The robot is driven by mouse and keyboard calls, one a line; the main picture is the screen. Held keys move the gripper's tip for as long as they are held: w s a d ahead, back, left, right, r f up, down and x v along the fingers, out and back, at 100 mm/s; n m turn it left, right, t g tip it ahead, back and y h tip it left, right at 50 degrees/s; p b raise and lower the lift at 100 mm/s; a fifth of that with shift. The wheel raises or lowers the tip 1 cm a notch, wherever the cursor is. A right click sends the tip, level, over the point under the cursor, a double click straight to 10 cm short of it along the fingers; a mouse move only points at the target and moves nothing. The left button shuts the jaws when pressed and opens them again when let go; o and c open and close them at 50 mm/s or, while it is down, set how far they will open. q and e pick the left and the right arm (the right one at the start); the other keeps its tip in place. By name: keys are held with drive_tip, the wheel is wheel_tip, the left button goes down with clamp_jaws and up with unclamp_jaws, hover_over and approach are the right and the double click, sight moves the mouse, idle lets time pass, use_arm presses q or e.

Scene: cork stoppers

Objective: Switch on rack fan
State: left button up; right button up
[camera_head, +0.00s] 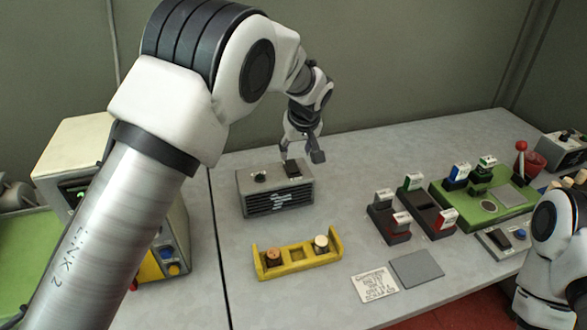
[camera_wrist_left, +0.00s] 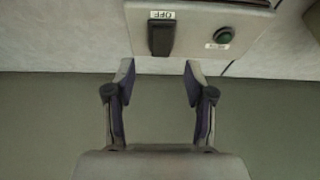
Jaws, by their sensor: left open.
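The rack fan is a grey box (camera_head: 247,208) with a dark slatted front, on the grey table under my left arm. On its top are a black rocker switch (camera_head: 292,169) and a small round button (camera_head: 260,178). In the left wrist view the box top shows at the upper edge, with the black rocker (camera_wrist_left: 161,38) beside a label reading OFF and a dark green button (camera_wrist_left: 223,35). My left gripper (camera_head: 303,157) is open and empty just above and behind the rocker; its fingers (camera_wrist_left: 159,72) are apart, with the rocker ahead between them. My right gripper is out of view.
A yellow holder (camera_head: 297,269) with two cork stoppers stands in front of the box. Flat grey and white plates (camera_head: 416,268) lie to its right. Dark label blocks (camera_head: 388,222) and a green board (camera_head: 472,208) stand farther right. My right arm is at the right edge.

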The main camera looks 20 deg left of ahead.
sight(292, 166)
use_arm(q)
drive_tip(key=p+x, duration=0.1)
drive_tip(key=x, duration=0.5)
drive_tip(key=shift+a+f, duration=0.1)
drive_tip(key=shift+w+f, duration=0.1)
drive_tip(key=shift+f, duration=0.05)
drive_tip(key=shift+c, duration=0.3)
clamp_jaws()
